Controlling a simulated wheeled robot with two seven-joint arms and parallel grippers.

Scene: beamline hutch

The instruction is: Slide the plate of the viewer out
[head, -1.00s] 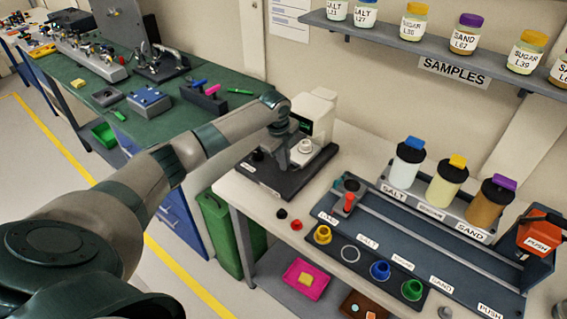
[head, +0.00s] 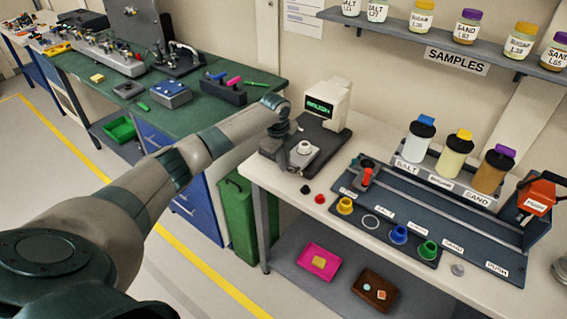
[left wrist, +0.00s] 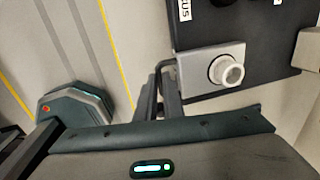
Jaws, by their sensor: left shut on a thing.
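The viewer (head: 335,103) is a white upright device with a lit green screen, on a dark base on the light bench. Its plate (head: 300,160) is light grey, carries a white round cup (head: 304,147) and lies in front of the viewer's body. The plate (left wrist: 196,84) and the cup (left wrist: 227,71) also show in the left wrist view. My left gripper (head: 286,156) is at the plate's left end; in the left wrist view its dark fingers (left wrist: 167,92) are shut on the plate's handle. The exact finger contact is partly hidden. My right gripper is out of view.
A green bin (head: 238,215) stands by the bench; a green-topped workbench (head: 200,118) is behind left.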

